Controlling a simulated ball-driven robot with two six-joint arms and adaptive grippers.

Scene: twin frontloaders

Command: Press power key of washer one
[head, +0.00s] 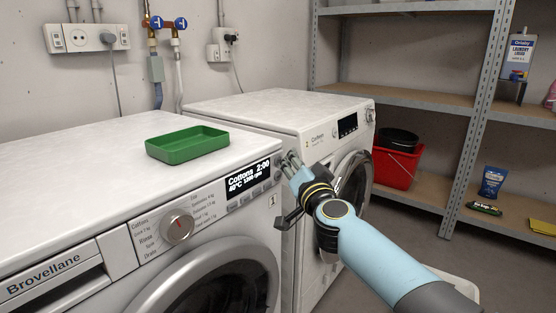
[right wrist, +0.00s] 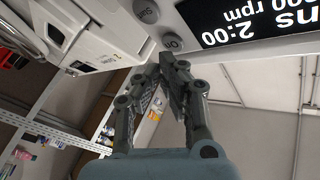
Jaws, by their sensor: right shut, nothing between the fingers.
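Washer one (head: 90,160) is the front white machine, with a "1" sticker on its front. Its display (head: 247,175) is lit with "Cottons 2:00"; part of the display (right wrist: 245,20) shows upside down in the right wrist view. The round power key (right wrist: 172,42), marked "On", sits beside the display in that view, near the "Start" key (right wrist: 146,11). My right gripper (head: 290,160) is shut and empty at the right end of the panel. Its fingertips (right wrist: 170,65) are close to the power key; I cannot tell whether they touch it. My left gripper is not in view.
A green tray (head: 187,144) lies on top of washer one. A second white machine (head: 260,108) stands behind to the right, with a "2" sticker. Metal shelves (head: 420,95) with a red bucket (head: 394,169) stand along the right. Open floor lies between them.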

